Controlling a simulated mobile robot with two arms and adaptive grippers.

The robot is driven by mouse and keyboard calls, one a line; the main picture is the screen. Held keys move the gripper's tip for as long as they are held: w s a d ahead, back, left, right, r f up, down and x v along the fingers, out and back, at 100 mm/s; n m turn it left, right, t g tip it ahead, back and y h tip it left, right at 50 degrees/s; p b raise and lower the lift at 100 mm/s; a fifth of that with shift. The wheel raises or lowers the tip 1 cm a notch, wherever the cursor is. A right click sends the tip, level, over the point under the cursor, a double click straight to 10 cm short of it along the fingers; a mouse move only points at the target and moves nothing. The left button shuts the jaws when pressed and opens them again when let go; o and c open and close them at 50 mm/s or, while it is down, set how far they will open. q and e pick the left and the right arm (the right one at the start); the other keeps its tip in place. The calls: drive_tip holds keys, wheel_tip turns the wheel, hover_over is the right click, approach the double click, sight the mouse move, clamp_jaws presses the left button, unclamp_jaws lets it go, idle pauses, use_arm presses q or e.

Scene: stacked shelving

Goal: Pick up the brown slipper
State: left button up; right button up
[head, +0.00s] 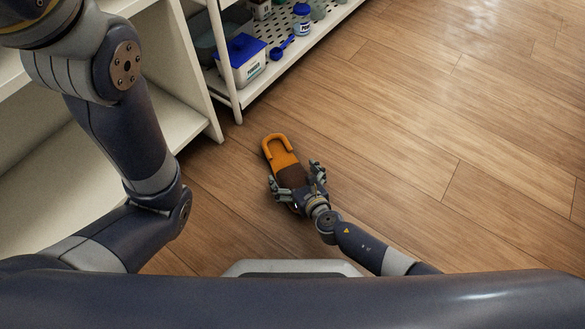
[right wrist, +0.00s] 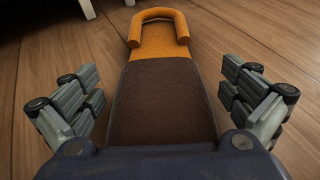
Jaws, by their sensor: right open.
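The brown slipper (head: 291,175) lies on the wooden floor in the head view, with an orange heel end (head: 277,147) pointing up the picture and a dark brown upper. In the right wrist view, its dark brown part (right wrist: 163,100) runs between the fingers and its orange rim (right wrist: 158,30) is farther off. My right gripper (head: 294,179) is open, its fingers on either side of the slipper's brown part. In the right wrist view, both finger sets (right wrist: 162,98) stand apart from the slipper's sides. My left arm enters at the left, but its gripper is out of view.
A white shelf unit (head: 175,135) stands at the left. A rack (head: 238,112) beside it holds a blue-lidded white box (head: 241,66), a blue scoop (head: 281,48) and a bottle (head: 301,20). The floor (head: 430,120) to the right is clear.

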drive_tip(key=shift+s, duration=0.1)
drive_tip(key=c, duration=1.2)
drive_tip(key=shift+r, duration=0.1)
